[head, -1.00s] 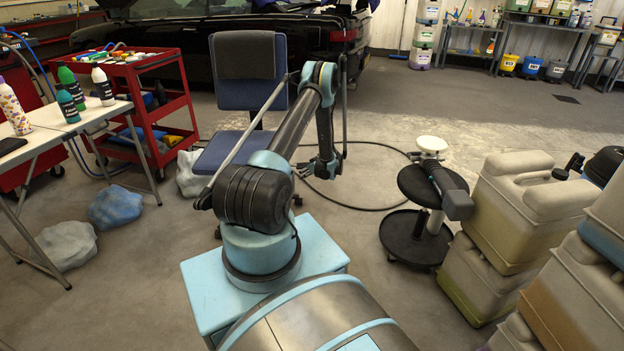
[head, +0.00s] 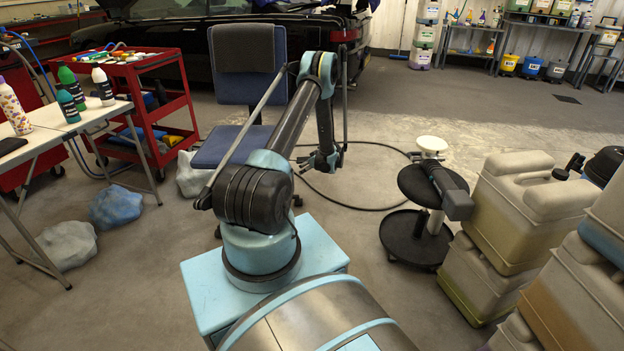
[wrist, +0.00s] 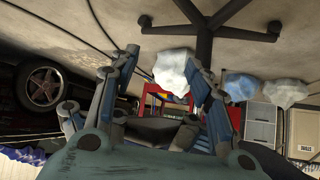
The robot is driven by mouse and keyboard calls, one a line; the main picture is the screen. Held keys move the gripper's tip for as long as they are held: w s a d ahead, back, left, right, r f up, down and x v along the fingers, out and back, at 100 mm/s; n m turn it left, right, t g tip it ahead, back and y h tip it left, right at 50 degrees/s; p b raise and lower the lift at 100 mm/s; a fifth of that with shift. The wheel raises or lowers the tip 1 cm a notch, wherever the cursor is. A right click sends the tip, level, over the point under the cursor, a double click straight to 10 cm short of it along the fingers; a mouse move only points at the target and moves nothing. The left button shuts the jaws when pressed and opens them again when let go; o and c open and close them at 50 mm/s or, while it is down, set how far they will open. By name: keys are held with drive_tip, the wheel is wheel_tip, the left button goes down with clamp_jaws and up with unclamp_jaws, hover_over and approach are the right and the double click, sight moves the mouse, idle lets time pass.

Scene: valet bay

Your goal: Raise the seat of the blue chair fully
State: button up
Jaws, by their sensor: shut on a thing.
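The blue chair (head: 238,146) stands behind my arm in the head view, its blue seat partly covered by the arm. Its backrest (head: 247,52) has a dark upper part. In the wrist view, which is upside down, the chair's dark column and legged base (wrist: 204,48) show at the top. My gripper (head: 325,162) is low at the seat's right side. In the wrist view its blue fingers (wrist: 163,88) stand apart, with a dark shape between them. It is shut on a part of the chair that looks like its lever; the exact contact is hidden.
A black round stool (head: 420,182) stands right of my arm, with stacked jerrycans (head: 515,215) beyond it. A red trolley (head: 150,115) and a white table (head: 45,128) are at left. A hose (head: 375,208) loops on the floor. A dark car is behind the chair.

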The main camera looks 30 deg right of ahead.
drive_tip(key=shift+w+a+r, duration=0.1)
drive_tip(key=shift+a+r, duration=0.05)
drive_tip(key=shift+r, duration=0.4)
drive_tip(key=shift+w+a+r, duration=0.1)
drive_tip(key=shift+a+r, duration=0.05)
drive_tip(key=shift+r, duration=0.4)
drive_tip(key=shift+f, duration=1.7)
drive_tip(key=shift+c, duration=0.5)
drive_tip(key=shift+f, duration=0.85)
clamp_jaws()
drive_tip(key=shift+s+d, duration=0.1)
drive_tip(key=shift+d, duration=0.05)
drive_tip(key=s+d, duration=0.8)
drive_tip(key=shift+s+d, duration=0.25)
drive_tip(key=shift+d, duration=0.15)
